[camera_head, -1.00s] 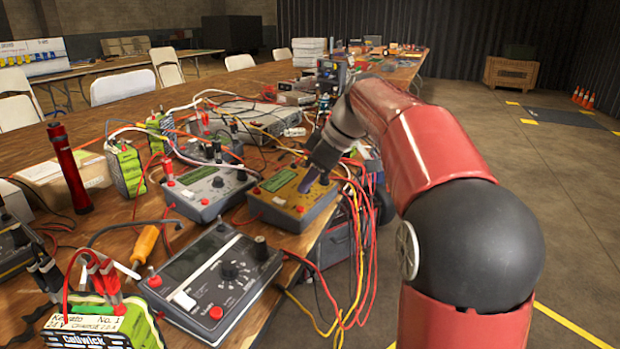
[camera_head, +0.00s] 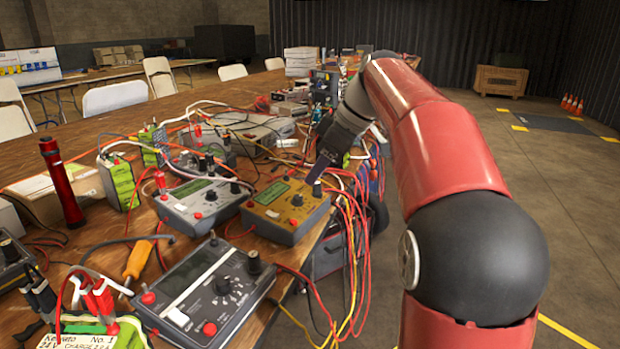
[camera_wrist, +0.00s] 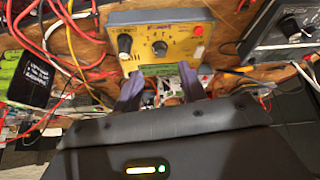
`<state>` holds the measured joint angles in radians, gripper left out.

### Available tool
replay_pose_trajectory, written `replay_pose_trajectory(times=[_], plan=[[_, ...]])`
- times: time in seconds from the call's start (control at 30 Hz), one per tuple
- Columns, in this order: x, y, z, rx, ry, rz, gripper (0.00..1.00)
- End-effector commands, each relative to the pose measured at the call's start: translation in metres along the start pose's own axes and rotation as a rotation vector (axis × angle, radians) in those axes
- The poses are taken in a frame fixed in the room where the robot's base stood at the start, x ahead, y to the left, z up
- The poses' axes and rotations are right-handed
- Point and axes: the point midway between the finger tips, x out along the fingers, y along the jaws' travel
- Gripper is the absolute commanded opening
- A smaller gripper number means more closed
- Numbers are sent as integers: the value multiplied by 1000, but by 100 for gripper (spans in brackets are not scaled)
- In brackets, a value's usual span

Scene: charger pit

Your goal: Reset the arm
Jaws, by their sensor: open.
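My red and black arm reaches over the right edge of the wooden table. My gripper (camera_head: 318,168) is just above the right end of a yellow charger (camera_head: 285,206). In the wrist view the two purple-grey fingers (camera_wrist: 161,92) stand apart with nothing held between them. The yellow charger (camera_wrist: 160,42), with its knobs and red button, lies beyond the fingertips there. Whether the fingers touch anything cannot be told.
Grey chargers (camera_head: 205,201) and a large dark charger (camera_head: 206,290) crowd the table, with green batteries (camera_head: 117,181) and a red flashlight (camera_head: 62,182). Red and yellow cables (camera_head: 350,260) hang off the table edge.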

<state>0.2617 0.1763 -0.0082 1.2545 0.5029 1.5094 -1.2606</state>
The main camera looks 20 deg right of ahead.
Motion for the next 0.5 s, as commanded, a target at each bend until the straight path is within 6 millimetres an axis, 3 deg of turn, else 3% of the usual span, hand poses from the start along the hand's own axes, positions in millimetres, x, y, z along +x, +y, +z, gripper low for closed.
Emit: replay_pose_trajectory(times=[0.4, 0.5], plan=[[-7, -1, 0, 2, -1, -1, 41], [-7, -11, 2, 36, -12, 9, 41]])
